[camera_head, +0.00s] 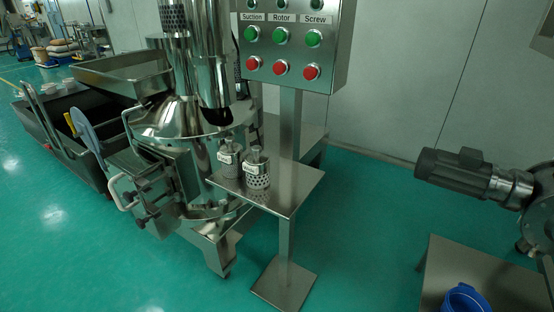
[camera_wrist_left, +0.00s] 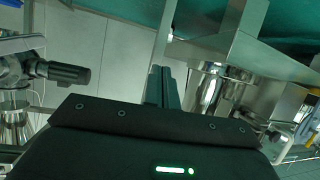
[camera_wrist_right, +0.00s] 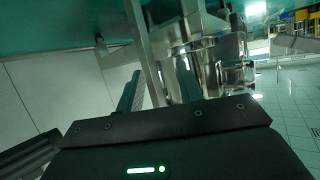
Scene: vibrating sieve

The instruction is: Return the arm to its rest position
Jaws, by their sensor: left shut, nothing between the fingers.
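Neither of my arms shows in the head view. My left gripper (camera_wrist_left: 163,86) shows in the left wrist view with its two fingers together and nothing held between them. My right gripper (camera_wrist_right: 160,88) shows in the right wrist view with its fingers apart, one at each side. I see no object held between them. Both grippers appear clear of the equipment behind them, though the distance is hard to judge.
A control panel (camera_head: 300,38) with green and red buttons stands on a post. Two perforated metal canisters, one here (camera_head: 257,172), stand on a small steel table (camera_head: 290,194). A steel sieve machine (camera_head: 185,125) is behind. A dark motor (camera_head: 455,172) and blue bucket (camera_head: 465,298) are right.

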